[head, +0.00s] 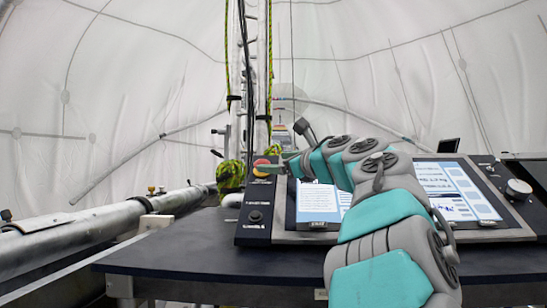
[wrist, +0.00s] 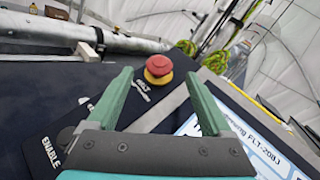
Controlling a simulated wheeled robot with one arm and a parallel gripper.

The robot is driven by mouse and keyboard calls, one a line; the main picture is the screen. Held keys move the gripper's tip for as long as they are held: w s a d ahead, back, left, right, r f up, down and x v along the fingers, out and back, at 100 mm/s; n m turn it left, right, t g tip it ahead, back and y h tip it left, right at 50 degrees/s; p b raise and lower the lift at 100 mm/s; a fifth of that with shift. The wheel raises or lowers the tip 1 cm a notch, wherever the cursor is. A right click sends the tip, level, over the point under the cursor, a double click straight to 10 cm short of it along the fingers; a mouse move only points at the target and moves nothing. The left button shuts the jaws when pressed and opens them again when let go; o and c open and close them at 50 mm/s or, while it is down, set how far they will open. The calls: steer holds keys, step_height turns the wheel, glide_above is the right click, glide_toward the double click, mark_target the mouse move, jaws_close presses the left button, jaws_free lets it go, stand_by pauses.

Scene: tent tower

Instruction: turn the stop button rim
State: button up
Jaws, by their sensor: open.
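The stop button (wrist: 158,67) has a red cap on a yellow base and sits on the dark panel of the console. My gripper (wrist: 160,80) is open and empty in the wrist view. Its two green fingers point toward the button, which appears between and slightly beyond the fingertips. In the head view my gripper (head: 272,169) reaches the button from the right.
The console panel (wrist: 60,140) has an ENABLE knob (wrist: 85,135) below the button. A screen (head: 457,188) fills the console's middle, partly behind my arm. A black knob (head: 519,188) stands at its right. A dark table (head: 170,252) bears the console, and a metal pipe (head: 80,235) runs at left.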

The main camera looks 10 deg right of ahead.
mark_target(263, 162)
steer(key=shift+w+f, duration=0.15)
steer(key=shift+w, duration=0.2)
steer(key=p+x, duration=0.2)
steer(key=x, duration=0.3)
steer(key=shift+w+a, duration=0.2)
steer(key=shift+w, duration=0.05)
steer(key=shift+w+a, duration=0.3)
steer(key=shift+w, duration=0.35)
jaws_close()
